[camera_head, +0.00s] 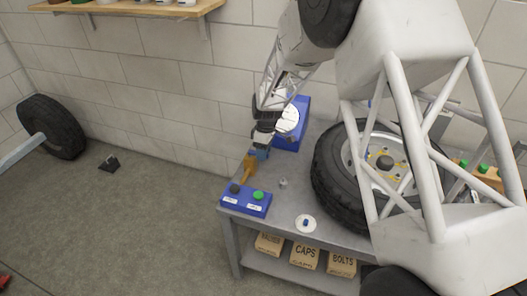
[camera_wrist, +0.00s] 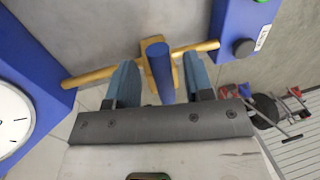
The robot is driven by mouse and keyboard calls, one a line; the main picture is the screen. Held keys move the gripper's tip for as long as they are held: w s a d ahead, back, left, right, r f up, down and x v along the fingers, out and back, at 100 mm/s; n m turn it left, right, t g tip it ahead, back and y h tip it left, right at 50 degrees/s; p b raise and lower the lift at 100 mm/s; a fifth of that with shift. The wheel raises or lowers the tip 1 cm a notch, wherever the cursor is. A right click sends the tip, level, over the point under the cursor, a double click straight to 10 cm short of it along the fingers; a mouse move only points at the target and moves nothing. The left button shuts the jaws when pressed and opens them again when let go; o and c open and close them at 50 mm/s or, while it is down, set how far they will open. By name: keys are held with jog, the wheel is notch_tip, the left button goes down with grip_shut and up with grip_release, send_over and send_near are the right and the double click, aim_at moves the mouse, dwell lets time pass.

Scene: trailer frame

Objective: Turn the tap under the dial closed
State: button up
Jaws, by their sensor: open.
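The tap shows in the wrist view as a blue bar-shaped handle (camera_wrist: 158,68) on a yellow pipe (camera_wrist: 95,77) between two blue boxes. In the head view its yellow part (camera_head: 249,167) is just below my gripper. The white round dial (camera_head: 289,119) is on a blue box behind my gripper, partly covered by my arm; its face (camera_wrist: 12,122) also shows at the left of the wrist view. My gripper (camera_wrist: 162,82) is open, with one blue finger on each side of the blue handle. I see gaps on both sides; the lower handle is hidden by my gripper.
A blue box (camera_head: 245,202) with a dark knob and a green button stands at the bench's front left. A wheel (camera_head: 350,170) and white tube frame (camera_head: 425,175) fill the right. A small white disc (camera_head: 305,224) and a small grey piece (camera_head: 283,183) lie on the bench.

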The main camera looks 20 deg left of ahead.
jog(key=shift+r, duration=0.1)
notch_tip(320, 180, up, 8)
jog(key=w, duration=0.1)
jog(key=shift+w+f, duration=0.25)
jog(key=shift+w, duration=0.05)
dwell(0.5)
jog(key=s+d+r+m+t, duration=0.1)
jog(key=s+d+r+m, duration=0.45)
jog(key=d+r, duration=0.65)
jog(key=s+d+r+m+t, duration=0.1)
jog(key=s+d+r+m, duration=0.5)
jog(key=d, duration=0.9)
jog(key=s+d+r+m+t, duration=0.1)
jog(key=s+d+m, duration=0.1)
jog(key=s+d, duration=0.3)
jog(key=s+d+r+m+t, duration=0.1)
jog(key=s+d, duration=0.5)
jog(key=s, duration=0.7)
jog(key=s+d+r+m, duration=0.3)
jog(key=s+d, duration=0.3)
jog(key=s, duration=0.2)
jog(key=shift+s+m+t, duration=0.4)
jog(key=shift+m, duration=0.05)
